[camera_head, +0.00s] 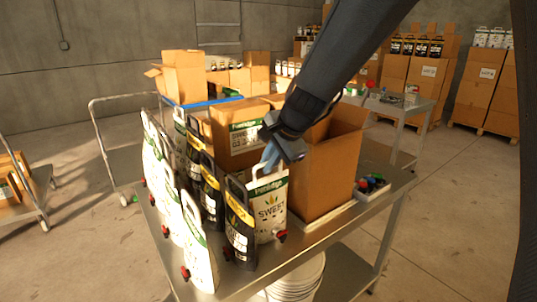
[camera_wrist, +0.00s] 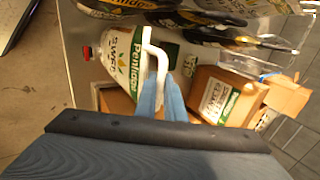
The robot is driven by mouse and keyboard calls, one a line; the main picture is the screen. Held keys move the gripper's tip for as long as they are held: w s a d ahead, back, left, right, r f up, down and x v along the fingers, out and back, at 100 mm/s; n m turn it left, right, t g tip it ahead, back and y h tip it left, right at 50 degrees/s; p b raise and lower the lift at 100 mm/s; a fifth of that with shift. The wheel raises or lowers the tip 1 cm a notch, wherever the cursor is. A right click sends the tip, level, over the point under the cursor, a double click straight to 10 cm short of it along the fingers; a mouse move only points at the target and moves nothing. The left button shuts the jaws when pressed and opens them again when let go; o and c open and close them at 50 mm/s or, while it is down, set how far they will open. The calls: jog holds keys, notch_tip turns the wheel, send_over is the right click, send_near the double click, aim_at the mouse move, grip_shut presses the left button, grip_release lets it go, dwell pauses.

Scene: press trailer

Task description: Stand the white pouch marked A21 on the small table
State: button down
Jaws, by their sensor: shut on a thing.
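My gripper (camera_head: 270,158) is shut on the top handle of a white pouch (camera_head: 268,207) with a green band and the word SWEET. The pouch hangs upright or stands at the metal table's front; I cannot tell whether its base touches. It also shows in the wrist view (camera_wrist: 125,62), its white handle between my blue fingers (camera_wrist: 166,98). I cannot read A21 on it. A smaller metal table (camera_head: 415,112) stands behind at the right, with small items on it.
Black pouches (camera_head: 240,228) and white pouches (camera_head: 198,245) crowd the metal table (camera_head: 300,240) at the left. A tall open carton (camera_head: 325,175) stands right beside the held pouch. A tray of coloured caps (camera_head: 373,183) lies at the right. Open floor (camera_head: 450,220) lies to the right.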

jog(key=shift+f, duration=0.1)
dwell(0.3)
jog(key=c, duration=2.2)
grip_release()
jog(key=shift+f, duration=0.2)
jog(key=o, duration=0.4)
jog(key=shift+c, duration=0.2)
jog(key=shift+s+r, duration=0.1)
jog(key=shift+r, duration=0.2)
jog(key=b+v, duration=0.2)
jog(key=v, duration=1)
jog(key=s+d+f+n+g+h, duration=0.2)
jog(key=s+d+f+n, duration=0.3)
jog(key=f, duration=0.6)
jog(key=s+d+f+n+g+h, duration=0.1)
jog(key=s+d+f+n+g, duration=0.1)
jog(key=s+d+f+n, duration=0.4)
jog(key=s+d+f, duration=0.3)
jog(key=s+f, duration=0.2)
jog(key=shift+s+f+h, duration=0.35)
jog(key=shift+f+h, duration=0.05)
